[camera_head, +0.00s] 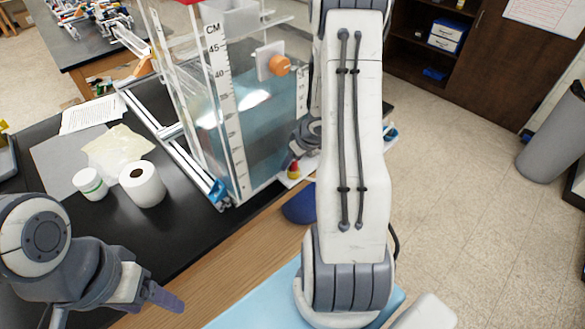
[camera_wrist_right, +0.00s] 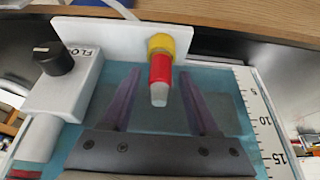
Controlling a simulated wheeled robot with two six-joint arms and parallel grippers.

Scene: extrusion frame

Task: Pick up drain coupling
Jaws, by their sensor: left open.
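The drain coupling (camera_wrist_right: 160,72), with a yellow collar, red body and pale tip, sticks out from a white panel (camera_wrist_right: 110,38) in the right wrist view. In the head view its small red and yellow shape (camera_head: 293,171) shows low beside the water tank. My right gripper (camera_wrist_right: 159,78) is open, its two purple-grey fingers apart on either side of the coupling, with gaps visible. In the head view my right gripper (camera_head: 303,145) is partly hidden behind my arm. My left gripper (camera_head: 112,308) is open and empty at the lower left, away from the coupling.
The clear water tank (camera_head: 232,120) with a CM scale stands on the black table. A white roll (camera_head: 142,184), a small white jar (camera_head: 90,184) and papers (camera_head: 92,115) lie left of it. A grey box with a black knob (camera_wrist_right: 53,58) sits left of the coupling.

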